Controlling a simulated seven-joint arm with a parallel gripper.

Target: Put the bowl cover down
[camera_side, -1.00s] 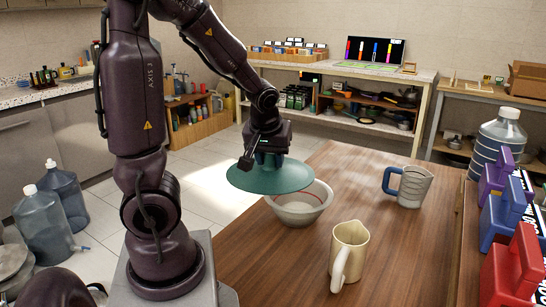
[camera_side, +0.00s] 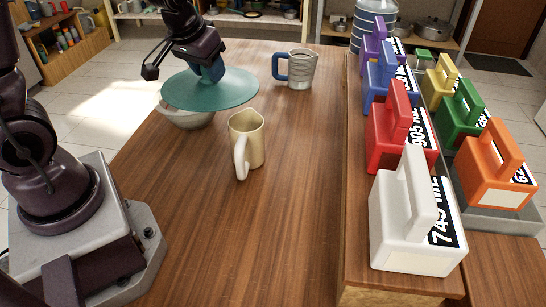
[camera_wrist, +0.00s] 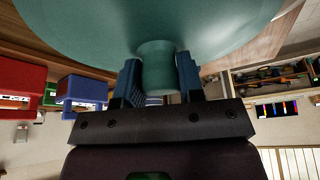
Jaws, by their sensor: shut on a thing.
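The bowl cover (camera_side: 225,95) is a wide teal disc with a knob in its centre. My gripper (camera_side: 211,72) is shut on that knob from above. In the wrist view the two blue fingers of my gripper (camera_wrist: 159,76) grip the knob of the cover (camera_wrist: 155,22) from both sides. The pale bowl (camera_side: 188,119) stands on the wooden table, partly hidden under the cover, which reaches past it to the right in the side view. I cannot tell whether the cover touches the bowl's rim.
A cream pitcher (camera_side: 249,140) stands close in front of the cover. A grey measuring cup with a blue handle (camera_side: 301,70) stands behind it to the right. The table's front middle (camera_side: 250,240) is clear.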

